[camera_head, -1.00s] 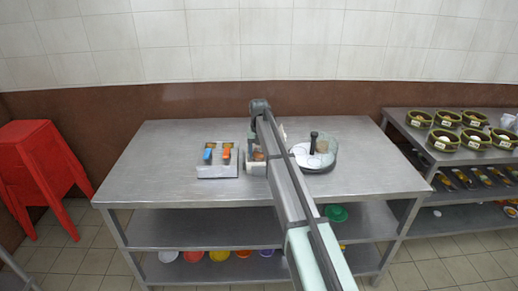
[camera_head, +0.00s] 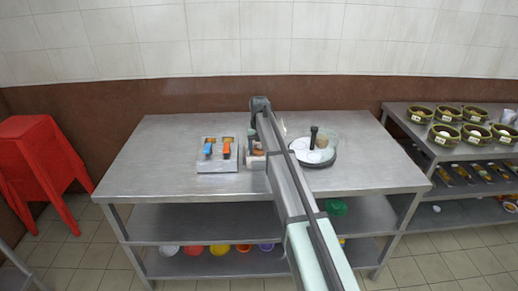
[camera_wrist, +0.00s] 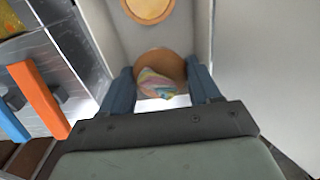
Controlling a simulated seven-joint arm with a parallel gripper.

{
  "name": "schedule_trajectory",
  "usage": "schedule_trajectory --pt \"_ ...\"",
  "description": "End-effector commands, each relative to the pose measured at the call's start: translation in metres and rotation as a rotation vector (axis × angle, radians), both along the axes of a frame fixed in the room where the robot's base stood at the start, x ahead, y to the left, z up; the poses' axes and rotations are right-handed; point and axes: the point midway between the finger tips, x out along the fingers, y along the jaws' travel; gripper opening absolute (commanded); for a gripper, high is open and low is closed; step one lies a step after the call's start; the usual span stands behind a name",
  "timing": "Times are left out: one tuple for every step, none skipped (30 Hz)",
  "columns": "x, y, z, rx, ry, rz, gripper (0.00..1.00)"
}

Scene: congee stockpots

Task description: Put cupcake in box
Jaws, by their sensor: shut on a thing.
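A cupcake (camera_wrist: 160,82) with multicoloured swirled icing shows in the wrist view. My gripper (camera_wrist: 163,92) is shut on it, one dark blue finger at each side. Pale box walls (camera_wrist: 228,28) rise around and beyond the cupcake. I cannot tell whether it touches the box floor. In the head view the box (camera_head: 256,163) stands on the metal table, partly hidden by my arm. The cupcake cannot be clearly told apart there.
A round tan item (camera_wrist: 149,9) lies farther inside the box. Left of the box is a tray (camera_head: 217,168) with orange-handled (camera_head: 226,146) and blue-handled (camera_head: 208,149) tools. The table's left part is clear.

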Motion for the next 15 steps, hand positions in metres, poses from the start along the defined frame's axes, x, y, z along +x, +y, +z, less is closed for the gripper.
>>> schedule_trajectory --pt "0.0 0.0 -0.0006 0.0 0.0 0.0 0.32" --pt "0.0 0.0 -0.0008 0.0 0.0 0.0 0.32" --pt "0.0 0.0 -0.001 0.0 0.0 0.0 0.32" --pt "0.0 0.0 -0.001 0.0 0.0 0.0 0.32" --pt "0.0 0.0 -0.0011 0.0 0.0 0.0 0.32" --pt "0.0 0.0 -0.0011 0.0 0.0 0.0 0.32" --pt "0.0 0.0 -0.001 0.0 0.0 0.0 0.32" --pt "0.0 0.0 -0.001 0.0 0.0 0.0 0.32" --pt "0.0 0.0 -0.001 0.0 0.0 0.0 0.32" --pt "0.0 0.0 -0.001 0.0 0.0 0.0 0.32" --pt "0.0001 0.0 -0.001 0.0 0.0 0.0 0.64" --pt "0.0001 0.0 -0.001 0.0 0.0 0.0 0.67" --pt "0.0 0.0 -0.001 0.0 0.0 0.0 0.7" --pt "0.0 0.0 -0.001 0.0 0.0 0.0 0.73" --pt "0.0 0.0 -0.001 0.0 0.0 0.0 0.77"
